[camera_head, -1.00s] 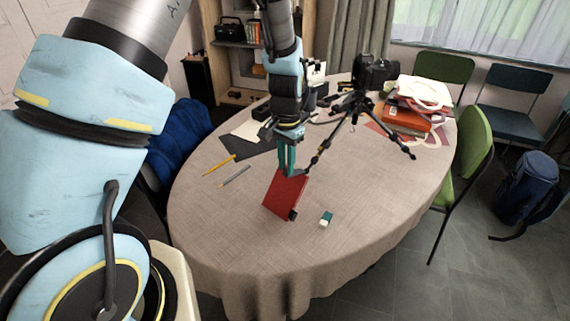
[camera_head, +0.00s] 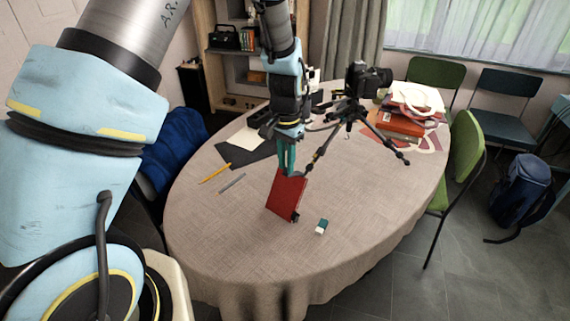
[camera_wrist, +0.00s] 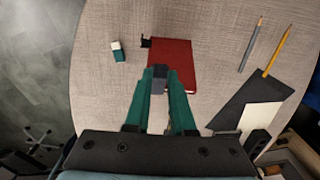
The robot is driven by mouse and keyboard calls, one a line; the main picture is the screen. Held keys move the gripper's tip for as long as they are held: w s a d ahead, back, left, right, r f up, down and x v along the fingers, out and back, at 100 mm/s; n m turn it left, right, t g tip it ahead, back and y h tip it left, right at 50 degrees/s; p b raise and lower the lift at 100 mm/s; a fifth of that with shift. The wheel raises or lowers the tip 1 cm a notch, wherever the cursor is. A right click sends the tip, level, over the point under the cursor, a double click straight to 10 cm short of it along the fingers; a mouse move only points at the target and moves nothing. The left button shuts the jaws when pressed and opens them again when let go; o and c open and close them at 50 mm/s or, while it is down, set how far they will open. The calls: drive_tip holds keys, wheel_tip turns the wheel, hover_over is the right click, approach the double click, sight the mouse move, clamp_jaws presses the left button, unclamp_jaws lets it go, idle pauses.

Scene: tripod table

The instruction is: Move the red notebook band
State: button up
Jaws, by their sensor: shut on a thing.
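The red notebook (camera_head: 286,196) is tilted up at the near middle of the table, its top edge at my gripper. A small black piece, perhaps its band, shows at its lower right corner. My gripper (camera_head: 287,172) points down with teal fingers shut on the notebook's upper edge. In the wrist view the notebook (camera_wrist: 176,62) lies beyond the fingertips of my gripper (camera_wrist: 160,78), with the black piece at its far left corner. I cannot tell whether its lower edge touches the cloth.
A teal and white eraser (camera_head: 321,227) lies just right of the notebook. A camera tripod (camera_head: 350,112) stands behind, its legs close to my gripper. A grey pencil (camera_head: 232,184) and yellow pencil (camera_head: 214,173) lie left. The near table (camera_head: 235,250) is clear.

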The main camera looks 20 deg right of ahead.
drive_tip(key=shift+w+d+r, duration=0.25)
drive_tip(key=shift+d+r, duration=0.2)
drive_tip(key=shift+r, duration=0.1)
drive_tip(key=shift+w+d+r, duration=0.2)
drive_tip(key=shift+d+r, duration=0.15)
drive_tip(key=shift+d, duration=0.1)
drive_tip(key=o, duration=1.1)
drive_tip(key=shift+c, duration=0.2)
drive_tip(key=shift+r, duration=0.1)
wheel_tip(320, 180, up, 8)
idle(1.1)
idle(0.4)
